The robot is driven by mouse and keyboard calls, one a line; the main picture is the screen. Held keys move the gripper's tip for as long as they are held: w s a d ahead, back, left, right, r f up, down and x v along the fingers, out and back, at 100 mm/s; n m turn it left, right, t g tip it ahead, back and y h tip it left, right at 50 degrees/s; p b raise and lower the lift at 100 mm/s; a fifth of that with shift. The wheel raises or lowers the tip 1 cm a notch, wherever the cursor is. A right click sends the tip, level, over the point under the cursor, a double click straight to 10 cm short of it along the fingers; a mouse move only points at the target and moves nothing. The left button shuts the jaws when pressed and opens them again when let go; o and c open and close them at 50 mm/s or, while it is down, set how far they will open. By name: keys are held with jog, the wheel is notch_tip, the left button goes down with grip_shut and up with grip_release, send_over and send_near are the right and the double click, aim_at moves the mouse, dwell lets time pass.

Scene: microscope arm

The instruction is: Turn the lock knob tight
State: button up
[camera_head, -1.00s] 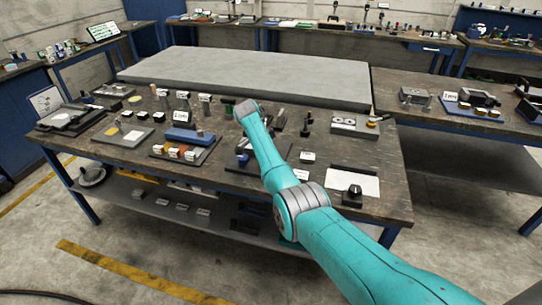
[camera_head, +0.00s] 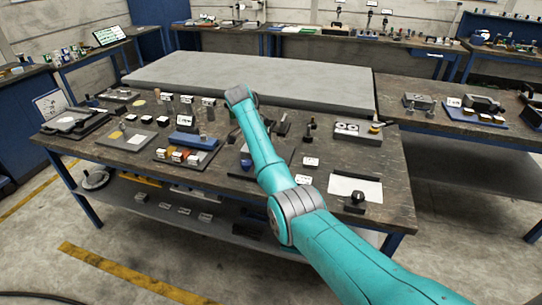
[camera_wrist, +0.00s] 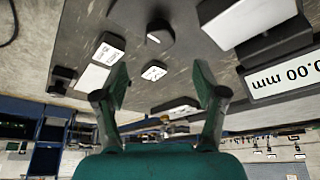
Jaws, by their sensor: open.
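My gripper (camera_wrist: 160,88) is open in the wrist view, with its two dark green fingers spread apart and nothing between them. A dark, rounded block-like piece (camera_wrist: 160,33) lies beyond the fingertips on the dark bench top; I cannot tell whether it is the lock knob. In the head view my teal arm reaches over the middle of the bench (camera_head: 395,190) and hides the gripper. Dark upright pieces (camera_head: 283,128) stand right beside the arm, too small to tell apart. No lock knob can be made out for sure.
In the wrist view a display reading 0.00 mm (camera_wrist: 285,80) is at the right, near a white-topped block (camera_wrist: 248,20). Small white labels (camera_wrist: 154,72) lie near the fingers. In the head view a blue block (camera_head: 192,139) and a black knob (camera_head: 355,199) stand on the bench.

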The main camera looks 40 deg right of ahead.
jog(key=shift+v, duration=1.9)
